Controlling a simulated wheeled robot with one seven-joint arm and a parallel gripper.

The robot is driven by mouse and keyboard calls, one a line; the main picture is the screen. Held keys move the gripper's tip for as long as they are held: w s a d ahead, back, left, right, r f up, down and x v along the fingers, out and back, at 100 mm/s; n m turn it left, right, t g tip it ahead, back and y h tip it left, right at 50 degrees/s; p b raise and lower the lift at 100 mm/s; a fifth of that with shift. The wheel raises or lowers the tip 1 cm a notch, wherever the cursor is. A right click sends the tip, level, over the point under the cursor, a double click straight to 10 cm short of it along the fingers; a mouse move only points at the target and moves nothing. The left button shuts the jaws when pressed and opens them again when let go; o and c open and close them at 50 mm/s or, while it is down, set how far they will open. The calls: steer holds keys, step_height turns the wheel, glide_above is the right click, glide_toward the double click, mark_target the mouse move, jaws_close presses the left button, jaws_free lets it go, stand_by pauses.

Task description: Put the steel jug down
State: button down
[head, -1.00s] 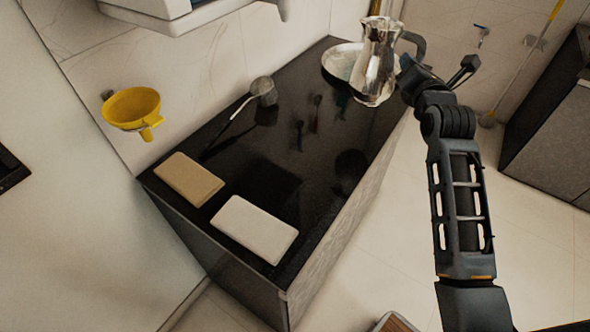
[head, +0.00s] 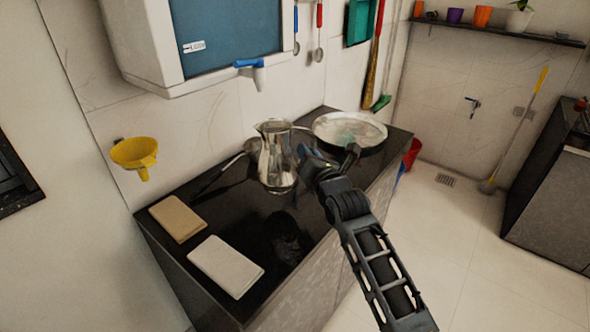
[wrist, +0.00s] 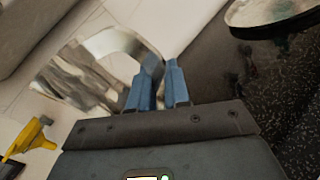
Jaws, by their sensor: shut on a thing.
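The steel jug (head: 276,160) is shiny and roughly upright over the middle of the black counter (head: 232,207) in the head view. My gripper (head: 309,156) is at its right side, shut on its handle. A dark reflection lies lower on the counter, apart from the jug's base, so the jug seems to be held above the top. In the wrist view the blue fingers (wrist: 157,88) are close together, with the blurred steel jug (wrist: 72,72) beyond them to the left. The fingers partly hide the handle.
A round metal tray (head: 350,119) lies at the counter's far end. A brown block (head: 178,219) and a white block (head: 226,266) lie at the near end. A yellow funnel (head: 134,154) is on the wall. A white-and-blue dispenser (head: 225,45) hangs above.

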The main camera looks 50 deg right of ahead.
steer(key=w+f, duration=0.1)
steer(key=w+a+b, duration=0.1)
steer(key=shift+w+a+f, duration=0.15)
steer(key=shift+w+f, duration=0.2)
steer(key=shift+f, duration=0.05)
steer(key=shift+f+b, duration=0.95)
steer(key=shift+f, duration=1.2)
steer(key=c, duration=1.1)
jaws_free()
steer(key=v, duration=1.2)
steer(key=shift+a, duration=0.1)
